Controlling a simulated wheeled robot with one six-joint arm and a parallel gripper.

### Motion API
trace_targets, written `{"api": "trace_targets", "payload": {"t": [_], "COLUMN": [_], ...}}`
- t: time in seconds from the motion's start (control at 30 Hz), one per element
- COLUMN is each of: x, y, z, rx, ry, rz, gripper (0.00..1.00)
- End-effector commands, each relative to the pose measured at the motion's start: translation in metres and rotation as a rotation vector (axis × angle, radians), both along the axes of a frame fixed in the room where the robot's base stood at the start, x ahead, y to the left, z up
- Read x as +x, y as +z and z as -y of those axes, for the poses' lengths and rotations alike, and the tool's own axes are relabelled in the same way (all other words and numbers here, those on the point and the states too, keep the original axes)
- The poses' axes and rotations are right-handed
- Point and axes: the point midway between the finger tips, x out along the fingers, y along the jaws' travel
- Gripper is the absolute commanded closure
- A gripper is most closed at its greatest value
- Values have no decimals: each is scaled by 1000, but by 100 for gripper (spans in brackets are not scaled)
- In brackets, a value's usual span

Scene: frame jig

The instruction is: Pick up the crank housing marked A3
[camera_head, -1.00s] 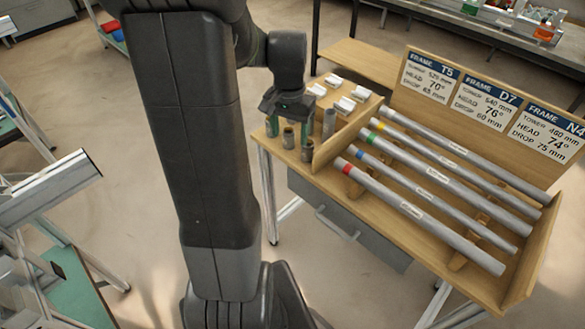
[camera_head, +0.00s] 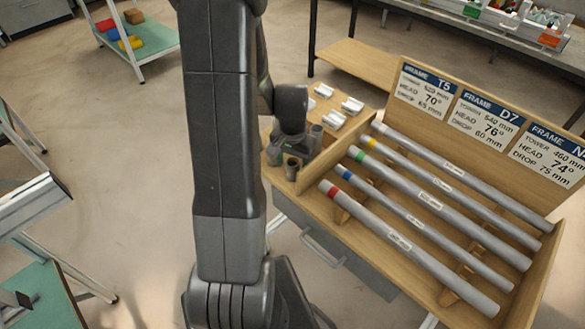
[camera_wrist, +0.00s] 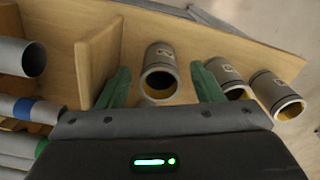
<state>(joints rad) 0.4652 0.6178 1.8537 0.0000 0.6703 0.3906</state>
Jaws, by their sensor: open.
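In the wrist view one housing (camera_wrist: 160,58) is between the green fingers of my open gripper (camera_wrist: 160,72), with a gap visible on both sides. Two more housings, a middle one (camera_wrist: 225,75) and a right one (camera_wrist: 275,95), are right of the fingers, the middle one close to the right finger. In the head view my gripper (camera_head: 284,150) is low over the housings, partly hiding them; one (camera_head: 292,168) shows at the front.
A wooden divider (camera_wrist: 100,62) stands close to the left finger. Beyond it lie long grey tubes (camera_head: 415,222) with coloured bands on a rack. White blocks (camera_head: 335,119) sit behind the housings. Frame signs (camera_head: 487,118) line the back board.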

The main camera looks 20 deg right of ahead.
Motion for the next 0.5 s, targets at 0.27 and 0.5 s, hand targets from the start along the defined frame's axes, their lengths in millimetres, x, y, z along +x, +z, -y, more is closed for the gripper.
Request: {"api": "trace_targets", "payload": {"t": [0.27,0.5], "x": [0,0], "y": [-14,-14], "z": [0,0], "rx": [-1,0], "ry": [0,0], "rz": [1,0], "gripper": [40,60]}}
